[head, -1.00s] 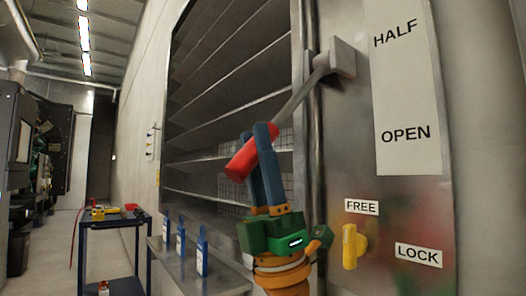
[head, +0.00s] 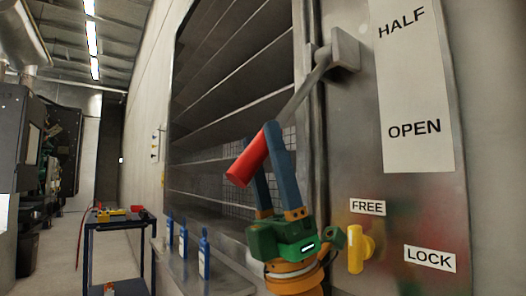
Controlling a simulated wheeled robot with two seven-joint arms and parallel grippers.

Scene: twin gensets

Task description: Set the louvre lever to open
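The louvre lever (head: 304,92) is a grey bar running down and left from a pivot block (head: 345,49) to a red grip (head: 248,160). The plate beside it bears the labels HALF (head: 402,22) and OPEN (head: 414,129). The grip hangs to the left of the plate, a little below the height of OPEN. My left gripper (head: 262,150) comes up from below with its blue fingers spread, one on each side of the red grip. It is open, with a gap between the fingers; contact with the grip is unclear. My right gripper is not in view.
A yellow catch (head: 357,249) stands upright below the FREE label (head: 367,207), left of the LOCK label (head: 429,258). Louvre slats (head: 230,90) fill the opening. Several blue bottles (head: 204,256) stand on a ledge. A dark trolley (head: 118,224) stands at left.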

